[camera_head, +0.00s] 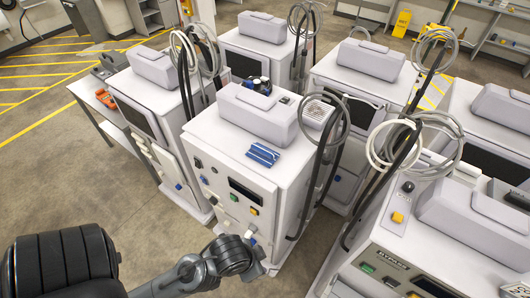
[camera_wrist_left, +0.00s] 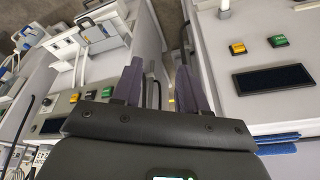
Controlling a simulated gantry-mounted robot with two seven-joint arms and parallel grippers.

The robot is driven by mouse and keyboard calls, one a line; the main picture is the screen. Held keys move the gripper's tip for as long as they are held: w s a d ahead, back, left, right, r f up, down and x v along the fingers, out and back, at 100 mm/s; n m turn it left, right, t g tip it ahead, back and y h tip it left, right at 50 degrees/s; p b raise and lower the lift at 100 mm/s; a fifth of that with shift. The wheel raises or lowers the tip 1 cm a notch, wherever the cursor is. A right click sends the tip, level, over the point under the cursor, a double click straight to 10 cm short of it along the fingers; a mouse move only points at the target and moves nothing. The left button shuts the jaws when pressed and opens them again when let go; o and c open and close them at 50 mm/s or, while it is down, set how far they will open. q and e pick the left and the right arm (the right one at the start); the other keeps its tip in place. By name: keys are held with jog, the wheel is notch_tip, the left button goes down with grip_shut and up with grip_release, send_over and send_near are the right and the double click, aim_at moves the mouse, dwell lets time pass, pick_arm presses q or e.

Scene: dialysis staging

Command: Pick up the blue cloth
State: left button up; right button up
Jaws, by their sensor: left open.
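The blue cloth (camera_head: 263,155) lies folded, with pale stripes, on the front part of the white top of the middle machine (camera_head: 190,140). In the left wrist view, a blue strip that looks like the cloth (camera_wrist_left: 277,149) shows at the lower right, partly hidden by the gripper body. My left gripper (camera_wrist_left: 160,88) is open, with nothing between its fingers. In the head view my left arm reaches in from the bottom left, and its end (camera_head: 256,262) is low in front of the machine, apart from the cloth. My right gripper is not in view.
Other white machines with looped grey hoses (camera_head: 420,140) stand close on both sides and behind. A dark blue item (camera_head: 258,86) sits at the back of the middle machine's top. A side table (camera_head: 112,115) stands at the left. The floor at front left is clear.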

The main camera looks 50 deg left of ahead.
pick_arm(q)
jog(key=shift+d, duration=0.15)
jog(key=o, duration=1.1)
jog(key=shift+w, duration=0.1)
